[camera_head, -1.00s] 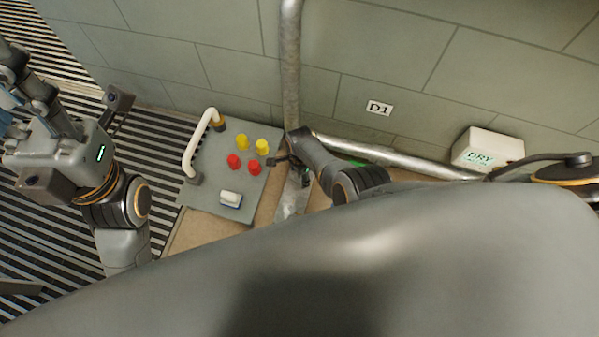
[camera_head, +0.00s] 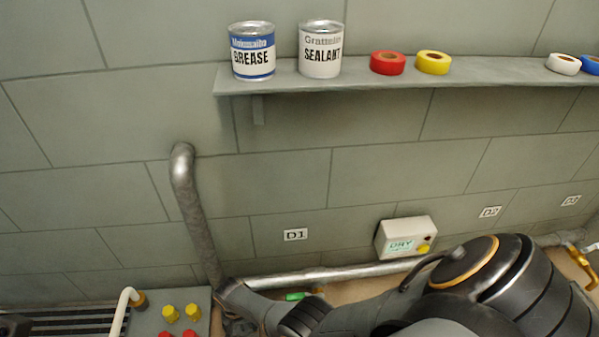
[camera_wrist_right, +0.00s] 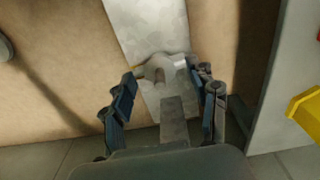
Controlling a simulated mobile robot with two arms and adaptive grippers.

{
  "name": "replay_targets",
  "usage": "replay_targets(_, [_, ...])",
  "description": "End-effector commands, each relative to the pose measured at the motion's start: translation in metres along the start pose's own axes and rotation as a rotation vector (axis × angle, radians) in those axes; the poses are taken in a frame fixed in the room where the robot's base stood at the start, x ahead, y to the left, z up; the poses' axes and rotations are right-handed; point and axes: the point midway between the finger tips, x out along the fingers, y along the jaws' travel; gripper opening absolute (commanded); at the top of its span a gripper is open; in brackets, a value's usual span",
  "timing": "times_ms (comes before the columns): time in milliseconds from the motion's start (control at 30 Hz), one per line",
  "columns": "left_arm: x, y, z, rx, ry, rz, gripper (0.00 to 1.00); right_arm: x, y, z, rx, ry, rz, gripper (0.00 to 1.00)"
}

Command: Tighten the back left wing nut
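In the right wrist view a small grey metal fitting with side lobes, possibly a wing nut (camera_wrist_right: 158,70), stands on a pale metal strip. My right gripper (camera_wrist_right: 165,78) is open, with one finger on each side of this fitting; I cannot tell whether they touch it. In the head view my right arm reaches down to the pipe foot, and its fingers are hidden or too small to read. Which wing nut this is cannot be told. My left gripper is not clearly in view.
A grey panel (camera_head: 147,322) with yellow knobs (camera_head: 170,313) and red knobs, plus a white handle (camera_head: 122,308), stands left of my right arm. A steel pipe (camera_head: 196,220) runs down the wall. A DRY box (camera_head: 405,238) sits right; a shelf (camera_head: 400,78) holds cans and tape rolls.

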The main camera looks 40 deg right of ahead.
Motion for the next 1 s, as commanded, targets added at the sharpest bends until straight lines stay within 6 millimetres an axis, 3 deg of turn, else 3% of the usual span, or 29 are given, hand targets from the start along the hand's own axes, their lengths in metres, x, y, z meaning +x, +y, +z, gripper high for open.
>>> replay_targets(433, [-0.017, 0.001, 0.002, 0.000, 0.000, 0.000, 0.40, 0.004, 0.001, 0.001, -0.628, 0.000, 0.002, 0.58])
replay_targets(467, [-0.012, 0.000, 0.001, 0.000, 0.000, 0.000, 0.40, -0.002, 0.001, 0.000, -0.658, 0.000, 0.001, 0.58])
replay_targets(500, [0.005, 0.000, -0.001, 0.000, 0.001, 0.000, 0.40, -0.021, 0.000, 0.000, -0.649, 0.000, -0.001, 0.58])
replay_targets(1000, [0.079, -0.003, -0.008, 0.000, 0.000, 0.000, 0.40, -0.121, 0.000, 0.000, -0.642, 0.001, 0.000, 0.58])
